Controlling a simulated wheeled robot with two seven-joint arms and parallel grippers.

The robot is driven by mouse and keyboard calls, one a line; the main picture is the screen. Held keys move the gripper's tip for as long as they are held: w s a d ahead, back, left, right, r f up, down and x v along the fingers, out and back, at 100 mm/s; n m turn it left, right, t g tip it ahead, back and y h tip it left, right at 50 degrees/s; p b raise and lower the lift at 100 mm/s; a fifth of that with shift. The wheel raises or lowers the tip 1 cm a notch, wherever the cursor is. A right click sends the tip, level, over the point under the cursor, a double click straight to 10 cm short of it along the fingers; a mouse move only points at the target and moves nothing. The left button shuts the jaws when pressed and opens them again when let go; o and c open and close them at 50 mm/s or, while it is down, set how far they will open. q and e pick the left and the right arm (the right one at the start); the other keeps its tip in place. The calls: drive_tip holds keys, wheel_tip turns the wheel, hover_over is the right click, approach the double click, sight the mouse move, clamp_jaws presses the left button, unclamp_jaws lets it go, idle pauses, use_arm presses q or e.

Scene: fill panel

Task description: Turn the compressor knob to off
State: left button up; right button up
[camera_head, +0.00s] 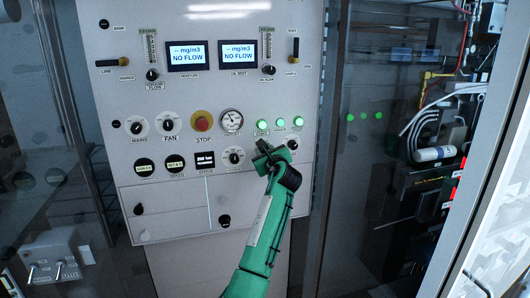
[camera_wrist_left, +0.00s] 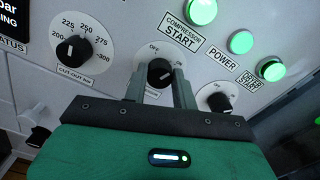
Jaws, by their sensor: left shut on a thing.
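The compressor knob (camera_wrist_left: 160,72) is a black knob on a round white dial, seen between my left gripper's fingers in the left wrist view. Small lettering shows at the top of its dial, and part of the label below is hidden by the gripper. I cannot tell clearly which mark the knob points at. My left gripper (camera_wrist_left: 160,88) is shut on the knob, one finger on each side. In the head view my left gripper (camera_head: 266,155) covers the knob. My right gripper is not in view.
The cut-out dial (camera_wrist_left: 74,50) is left of the gripper, and another black knob (camera_wrist_left: 220,101) is close on its right. Lit green buttons (camera_wrist_left: 202,11) are above. A red emergency stop (camera_head: 202,121) and gauge (camera_head: 232,121) are higher on the panel. Open space lies before the panel.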

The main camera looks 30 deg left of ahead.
use_arm(q)
drive_tip(key=shift+f+n+b, duration=0.2)
drive_tip(key=shift+n+b, duration=3.1)
drive_tip(key=shift+n, duration=3.5)
drive_tip(key=o, duration=1)
drive_tip(key=shift+a, duration=0.1)
drive_tip(key=shift+c, duration=0.2)
drive_tip(key=shift+s, duration=0.1)
